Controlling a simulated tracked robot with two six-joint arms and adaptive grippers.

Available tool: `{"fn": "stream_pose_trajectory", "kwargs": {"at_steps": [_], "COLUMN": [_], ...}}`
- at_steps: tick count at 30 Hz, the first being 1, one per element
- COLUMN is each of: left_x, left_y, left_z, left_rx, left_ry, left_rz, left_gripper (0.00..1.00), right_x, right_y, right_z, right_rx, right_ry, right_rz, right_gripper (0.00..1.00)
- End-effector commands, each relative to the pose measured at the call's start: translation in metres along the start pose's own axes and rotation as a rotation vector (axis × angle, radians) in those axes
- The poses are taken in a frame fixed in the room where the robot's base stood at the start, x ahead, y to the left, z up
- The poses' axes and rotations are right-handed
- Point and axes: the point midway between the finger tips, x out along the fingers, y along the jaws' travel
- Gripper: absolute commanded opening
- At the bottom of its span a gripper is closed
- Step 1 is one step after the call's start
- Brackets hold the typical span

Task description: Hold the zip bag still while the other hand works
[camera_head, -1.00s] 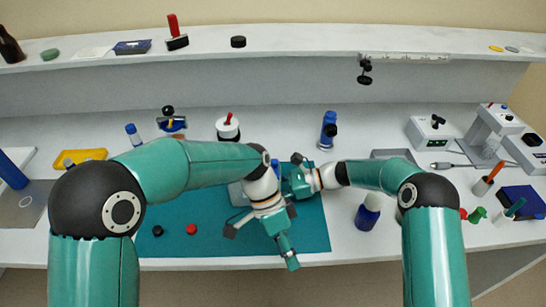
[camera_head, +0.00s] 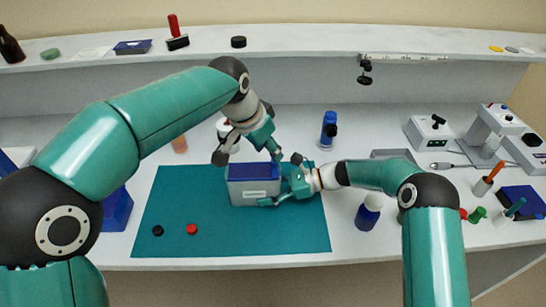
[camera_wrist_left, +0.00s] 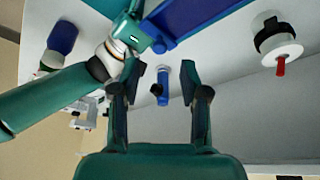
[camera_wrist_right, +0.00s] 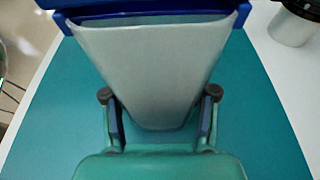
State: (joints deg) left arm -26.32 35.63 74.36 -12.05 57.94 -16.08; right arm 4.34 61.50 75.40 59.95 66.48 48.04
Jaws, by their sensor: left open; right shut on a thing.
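The zip bag (camera_head: 254,190) is a pale grey, upright bag with a blue top, standing on the teal mat (camera_head: 180,205). My right gripper (camera_head: 281,181) is shut on its right side. In the right wrist view the bag (camera_wrist_right: 150,65) flares up from between the fingers (camera_wrist_right: 160,112) to its blue rim. My left gripper (camera_head: 248,158) is open and empty, just above and behind the bag in the head view. In the left wrist view its fingers (camera_wrist_left: 157,78) are apart, with the blue top (camera_wrist_left: 195,18) beyond them near the upper edge.
A red cap (camera_head: 191,229) and a black cap (camera_head: 157,230) lie on the mat's front left. A blue bottle (camera_head: 328,130) stands behind the mat, another bottle (camera_head: 368,212) to its right. A blue box (camera_head: 116,210) is left of the mat.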

Motion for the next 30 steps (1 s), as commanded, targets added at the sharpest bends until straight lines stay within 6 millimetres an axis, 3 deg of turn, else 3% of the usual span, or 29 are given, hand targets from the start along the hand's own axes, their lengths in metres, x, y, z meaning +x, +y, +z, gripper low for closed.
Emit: {"fn": "stream_pose_trajectory", "kwargs": {"at_steps": [3,9,20,28,30], "left_x": [0.022,0.043,0.048,0.048,0.048], "left_y": [0.001,0.0,0.001,0.001,0.001], "left_z": [0.001,0.0,0.0,0.0,0.0], "left_rx": [0.001,0.001,0.001,0.001,0.001], "left_ry": [-0.002,-0.001,0.001,0.001,0.001], "left_rz": [0.001,0.001,0.001,0.001,0.001], "left_gripper": [0.45,0.45,0.45,0.0,0.0], "right_x": [0.0,0.0,0.0,0.0,0.0], "right_y": [0.0,0.0,0.0,0.0,0.0], "right_z": [-0.001,-0.001,-0.001,-0.001,-0.001], "right_rx": [0.001,0.001,0.001,0.001,0.001], "right_ry": [0.002,0.002,0.002,0.002,0.002], "right_rz": [0.0,-0.001,-0.001,-0.001,-0.001], "right_gripper": [0.38,0.38,0.38,0.38,0.38]}}
